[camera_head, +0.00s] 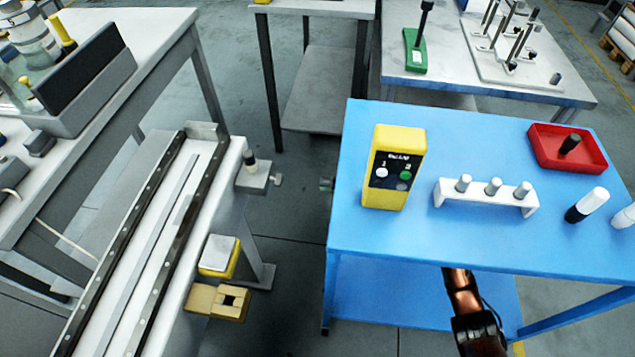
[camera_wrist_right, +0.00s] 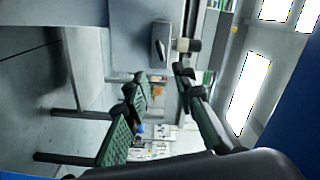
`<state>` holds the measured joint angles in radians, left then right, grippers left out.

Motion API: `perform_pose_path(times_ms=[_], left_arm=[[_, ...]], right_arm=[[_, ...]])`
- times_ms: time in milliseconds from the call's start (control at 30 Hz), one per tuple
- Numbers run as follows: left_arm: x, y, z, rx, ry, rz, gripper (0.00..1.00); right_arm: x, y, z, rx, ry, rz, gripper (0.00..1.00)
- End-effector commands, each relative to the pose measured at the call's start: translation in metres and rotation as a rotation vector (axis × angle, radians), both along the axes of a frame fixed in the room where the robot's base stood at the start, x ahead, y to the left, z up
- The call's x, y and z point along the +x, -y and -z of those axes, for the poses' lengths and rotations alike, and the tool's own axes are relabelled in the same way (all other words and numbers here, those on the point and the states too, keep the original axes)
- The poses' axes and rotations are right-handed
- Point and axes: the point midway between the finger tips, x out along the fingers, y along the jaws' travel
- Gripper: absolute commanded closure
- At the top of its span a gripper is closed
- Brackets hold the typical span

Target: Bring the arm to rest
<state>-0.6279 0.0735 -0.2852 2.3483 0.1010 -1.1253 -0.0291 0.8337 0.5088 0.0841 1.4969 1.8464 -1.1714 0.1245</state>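My right arm (camera_head: 465,300) shows in the head view at the bottom, right of centre, as a copper and black link by the front edge of the blue table (camera_head: 420,240). Its fingers cannot be made out there. In the right wrist view my right gripper (camera_wrist_right: 160,76) has its two dark fingers with green pads spread apart, with nothing held between them. My left arm and gripper are not in view.
On the blue table stand a yellow button box (camera_head: 394,145), a white rack (camera_head: 486,206) with grey pegs, a red tray (camera_head: 548,150) and a black-and-white cylinder (camera_head: 586,204). A rail conveyor (camera_head: 190,160) stands left. Floor shows between them.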

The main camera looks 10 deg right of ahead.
Motion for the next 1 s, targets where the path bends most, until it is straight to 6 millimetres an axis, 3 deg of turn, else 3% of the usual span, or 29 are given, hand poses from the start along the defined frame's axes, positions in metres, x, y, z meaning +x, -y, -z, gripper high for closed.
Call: perform_pose_path(times_ms=[533,667,767,867,1000], left_arm=[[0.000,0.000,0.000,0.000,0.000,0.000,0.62],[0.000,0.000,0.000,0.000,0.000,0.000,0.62],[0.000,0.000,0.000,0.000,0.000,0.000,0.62],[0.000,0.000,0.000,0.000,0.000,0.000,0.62],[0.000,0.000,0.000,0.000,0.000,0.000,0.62]], right_arm=[[-0.001,0.002,0.000,0.000,0.000,0.000,0.75],[-0.006,0.002,0.014,-0.021,-0.007,0.000,0.75],[-0.024,0.002,0.051,-0.085,-0.023,0.000,0.75],[-0.054,0.005,0.108,-0.192,-0.046,-0.001,0.75],[-0.113,0.016,0.193,-0.369,-0.083,-0.006,0.75]])
